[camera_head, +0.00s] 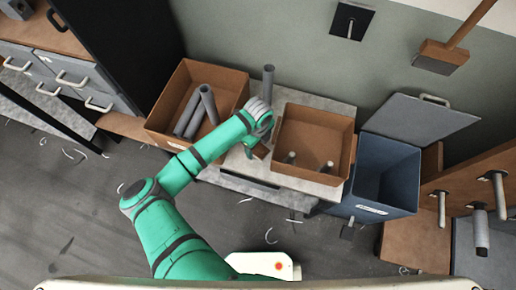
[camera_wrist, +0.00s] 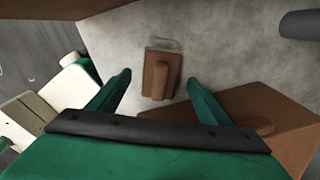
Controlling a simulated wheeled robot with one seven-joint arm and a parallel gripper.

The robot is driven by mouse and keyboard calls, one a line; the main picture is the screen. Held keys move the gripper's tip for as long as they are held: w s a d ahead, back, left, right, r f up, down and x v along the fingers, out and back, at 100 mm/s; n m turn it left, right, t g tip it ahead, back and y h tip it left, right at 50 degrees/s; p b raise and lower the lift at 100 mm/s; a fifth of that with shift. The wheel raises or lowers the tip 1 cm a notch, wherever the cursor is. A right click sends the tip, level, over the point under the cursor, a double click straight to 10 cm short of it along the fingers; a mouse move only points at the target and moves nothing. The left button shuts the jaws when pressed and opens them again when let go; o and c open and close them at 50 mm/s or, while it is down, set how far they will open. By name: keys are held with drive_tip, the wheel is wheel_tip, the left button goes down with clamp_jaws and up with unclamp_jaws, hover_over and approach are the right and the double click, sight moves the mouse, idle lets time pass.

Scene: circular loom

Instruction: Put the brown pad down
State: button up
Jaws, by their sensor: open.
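The brown pad (camera_wrist: 152,80), a small rectangular block with a rounded handle on top, lies on the grey tabletop (camera_wrist: 120,45) in the wrist view. My gripper (camera_wrist: 159,79) is open, with one green finger on each side of the pad and a clear gap between each finger and it. The pad appears free of the fingers. In the head view my gripper (camera_head: 254,150) is over the table between two brown bins, and a small brown part of the pad (camera_head: 261,152) shows beside it. The rest is hidden by my arm.
A brown bin with grey tubes (camera_head: 160,122) stands left of my gripper. A grey upright tube (camera_head: 268,85) is behind my wrist. A blue bin (camera_head: 399,175) with an open lid is further right.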

drive_tip(key=shift+f, duration=0.8)
drive_tip(key=c, duration=1.3)
drive_tip(key=shift+r, duration=0.2)
drive_tip(key=shift+r, duration=0.65)
drive_tip(key=s+a+r, duration=0.5)
drive_tip(key=s+r, duration=0.2)
drive_tip(key=s+a+r, duration=0.3)
drive_tip(key=s+r, duration=0.1)
drive_tip(key=shift+a+r, duration=0.2)
drive_tip(key=shift+a, duration=0.15)
